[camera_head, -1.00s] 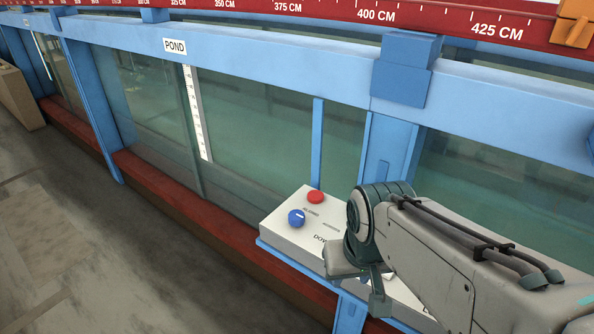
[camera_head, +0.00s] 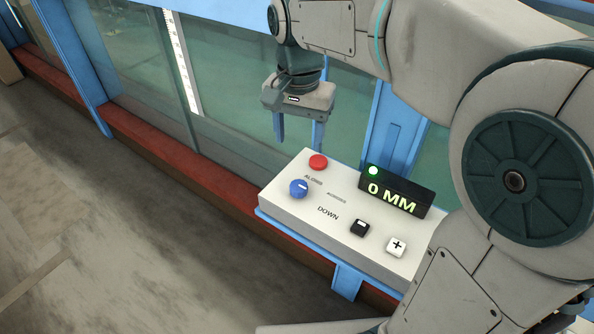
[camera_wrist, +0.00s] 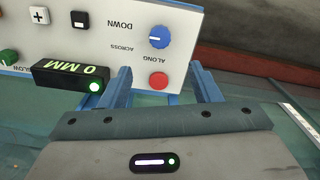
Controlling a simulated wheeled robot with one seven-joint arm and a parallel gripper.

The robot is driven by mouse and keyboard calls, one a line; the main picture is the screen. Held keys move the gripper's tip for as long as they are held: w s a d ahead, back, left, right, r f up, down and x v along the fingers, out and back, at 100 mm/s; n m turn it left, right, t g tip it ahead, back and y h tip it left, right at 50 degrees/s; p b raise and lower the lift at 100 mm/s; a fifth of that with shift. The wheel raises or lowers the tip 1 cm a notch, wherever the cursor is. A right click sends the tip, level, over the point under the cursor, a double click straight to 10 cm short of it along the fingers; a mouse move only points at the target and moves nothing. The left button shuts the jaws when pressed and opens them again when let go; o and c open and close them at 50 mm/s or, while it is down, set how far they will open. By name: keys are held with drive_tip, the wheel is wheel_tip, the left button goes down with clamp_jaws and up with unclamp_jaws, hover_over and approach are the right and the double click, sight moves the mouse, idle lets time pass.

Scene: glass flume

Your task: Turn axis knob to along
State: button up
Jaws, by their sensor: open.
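The blue axis knob (camera_head: 298,188) sits on the near left part of the white control box, beside the printed words ALONG, ACROSS and DOWN. Its white mark points toward the labels; I cannot tell exactly which word it meets. The knob also shows in the wrist view (camera_wrist: 159,37), beyond the fingertips. My gripper (camera_head: 298,132) is open and empty, with its fingers pointing down, above and behind the box. In the wrist view its two blue fingers (camera_wrist: 162,86) are apart, with the red button (camera_wrist: 158,81) showing between them.
The white control box (camera_head: 280,208) also carries a red button (camera_head: 318,162), a display (camera_head: 398,192) reading 0 MM with a green light, a black key (camera_head: 360,228) and a white plus key (camera_head: 397,246). The glass flume wall (camera_head: 240,95) stands behind. Floor at left is clear.

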sight(298, 186)
wheel_tip(298, 186, down, 13)
drive_tip(key=shift+f, duration=0.2)
idle(0.3)
drive_tip(key=c, duration=1)
